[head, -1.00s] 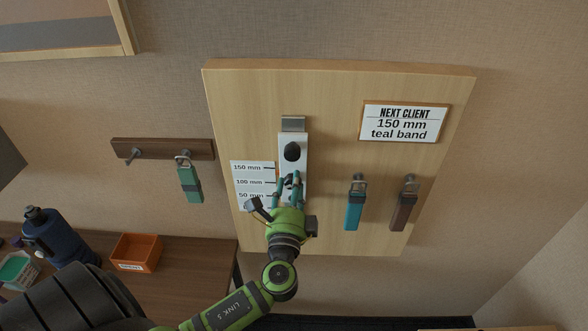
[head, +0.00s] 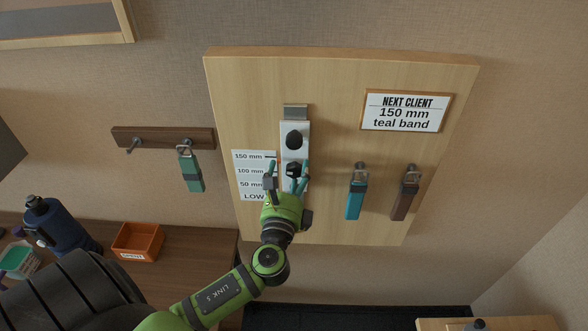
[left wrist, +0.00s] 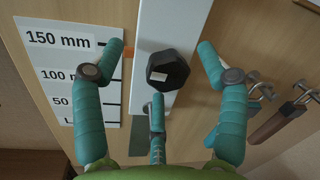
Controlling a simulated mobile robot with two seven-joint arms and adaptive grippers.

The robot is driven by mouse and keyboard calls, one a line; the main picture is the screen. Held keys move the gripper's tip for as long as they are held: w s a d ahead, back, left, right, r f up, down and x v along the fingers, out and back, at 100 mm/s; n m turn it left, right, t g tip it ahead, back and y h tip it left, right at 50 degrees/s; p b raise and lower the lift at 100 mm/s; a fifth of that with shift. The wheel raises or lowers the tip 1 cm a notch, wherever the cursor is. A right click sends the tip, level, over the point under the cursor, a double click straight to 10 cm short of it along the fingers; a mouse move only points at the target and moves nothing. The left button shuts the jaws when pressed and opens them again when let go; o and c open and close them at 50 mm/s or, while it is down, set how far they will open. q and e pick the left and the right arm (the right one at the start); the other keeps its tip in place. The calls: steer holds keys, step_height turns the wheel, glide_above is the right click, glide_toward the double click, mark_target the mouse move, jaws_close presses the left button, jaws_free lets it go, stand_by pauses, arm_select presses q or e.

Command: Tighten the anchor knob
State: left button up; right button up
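The anchor knob (left wrist: 168,70) is a black faceted knob with a small white mark, on a white vertical rail (left wrist: 153,22). In the head view the knob (head: 292,169) is partly covered by my fingers. My left gripper (head: 287,177) has teal fingers and is raised in front of the board at the rail. In the left wrist view my left gripper (left wrist: 160,73) is open, with one finger left, one right and one below the knob. Gaps show at the side fingers; contact with the lower finger is unclear. My right gripper is out of view.
A scale label (head: 253,171) is left of the rail, and a dark oval (head: 294,139) is above the knob. A teal band (head: 355,200) and a brown band (head: 404,202) hang right. A green band (head: 191,173) hangs left, above an orange bin (head: 137,241).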

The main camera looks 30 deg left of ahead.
arm_select(q)
steer(key=shift+d+f, duration=0.1)
steer(key=shift+d, duration=0.1)
steer(key=shift+s+d+f, duration=0.15)
steer(key=shift+s+d, duration=0.15)
steer(key=shift+s, duration=0.25)
steer(key=shift+b+v, duration=0.4)
steer(key=shift+v, duration=2)
steer(key=shift+a, duration=0.1)
